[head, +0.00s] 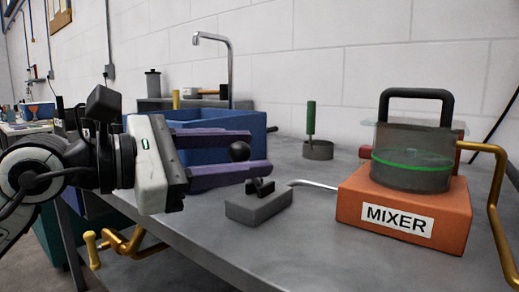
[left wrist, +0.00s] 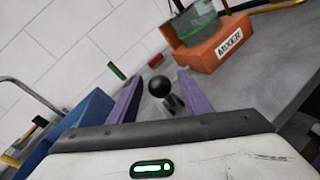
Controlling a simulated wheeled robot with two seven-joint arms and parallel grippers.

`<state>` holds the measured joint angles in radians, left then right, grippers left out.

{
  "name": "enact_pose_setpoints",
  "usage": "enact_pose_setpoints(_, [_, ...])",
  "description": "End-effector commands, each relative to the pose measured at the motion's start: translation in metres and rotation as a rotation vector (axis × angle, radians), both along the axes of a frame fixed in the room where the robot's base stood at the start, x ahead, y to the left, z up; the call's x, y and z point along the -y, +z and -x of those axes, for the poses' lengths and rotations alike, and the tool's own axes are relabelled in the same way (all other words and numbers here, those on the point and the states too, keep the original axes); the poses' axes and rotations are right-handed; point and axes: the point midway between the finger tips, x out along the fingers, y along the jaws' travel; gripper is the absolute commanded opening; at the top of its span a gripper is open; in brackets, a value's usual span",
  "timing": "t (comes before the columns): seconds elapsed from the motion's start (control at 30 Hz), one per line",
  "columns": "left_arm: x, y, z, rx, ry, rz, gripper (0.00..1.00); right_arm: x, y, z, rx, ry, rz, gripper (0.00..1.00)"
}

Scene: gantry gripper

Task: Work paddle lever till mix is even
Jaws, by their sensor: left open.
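The orange mixer (head: 400,205) with its "MIXER" label stands on the grey bench at the right. On it is a clear vessel (head: 411,165) with a green band and a black handle. A grey block (head: 258,206) with black fittings is joined to the mixer by a metal rod. A black ball knob (head: 239,151) shows above the block, its stem partly hidden. My left gripper (head: 259,152) is open, its purple fingers above and below the knob. In the left wrist view the knob (left wrist: 160,86) lies between the fingers, with gaps on both sides.
A blue bin (head: 205,122) is behind my left gripper, with a tap (head: 229,60) beyond. A round grey dish with a green-handled tool (head: 311,120) stands near the wall. A bent brass pipe (head: 494,190) is right of the mixer; another hangs at the bench's front edge.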

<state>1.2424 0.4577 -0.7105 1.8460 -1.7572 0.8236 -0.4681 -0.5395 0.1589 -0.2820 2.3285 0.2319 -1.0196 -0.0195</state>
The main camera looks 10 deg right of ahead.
Motion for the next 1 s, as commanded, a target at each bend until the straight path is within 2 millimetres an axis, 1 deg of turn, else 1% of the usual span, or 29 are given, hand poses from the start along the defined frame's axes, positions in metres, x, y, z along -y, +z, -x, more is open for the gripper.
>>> enact_pose_setpoints(0.03, [-0.011,0.001,0.003,0.000,0.004,-0.002,0.44,0.001,-0.001,0.001,-0.007,0.000,0.007,0.00])
enact_pose_setpoints(0.2, [-0.040,0.003,0.016,0.000,0.002,-0.002,0.44,0.004,-0.005,0.002,-0.019,0.000,0.024,0.00])
enact_pose_setpoints(0.3, [-0.052,0.004,0.021,-0.001,0.002,-0.001,0.44,0.005,-0.008,0.003,-0.026,0.001,0.030,0.00])
enact_pose_setpoints(0.4, [-0.058,0.005,0.025,0.001,0.000,-0.001,0.44,0.005,-0.010,0.004,-0.033,0.001,0.034,0.00])
enact_pose_setpoints(0.57, [-0.061,0.005,0.026,0.000,-0.001,0.000,0.44,0.006,-0.011,0.004,-0.032,0.001,0.035,0.00])
enact_pose_setpoints(0.77, [-0.060,0.005,0.026,-0.001,-0.002,0.002,0.44,0.005,-0.007,0.001,-0.024,0.000,0.033,0.00])
enact_pose_setpoints(0.83, [-0.057,0.004,0.029,-0.017,-0.016,0.027,0.44,0.005,-0.006,0.001,-0.023,0.000,0.031,0.00])
enact_pose_setpoints(0.93, [-0.048,0.007,0.042,-0.087,-0.075,0.150,0.44,0.005,-0.007,0.002,-0.024,0.000,0.031,0.00])
enact_pose_setpoints(0.97, [-0.045,0.009,0.046,-0.119,-0.098,0.207,0.44,0.005,-0.007,0.002,-0.024,0.000,0.031,0.00])
enact_pose_setpoints(1.0, [-0.044,0.013,0.053,-0.173,-0.132,0.301,0.44,0.005,-0.007,0.002,-0.025,0.000,0.032,0.00])
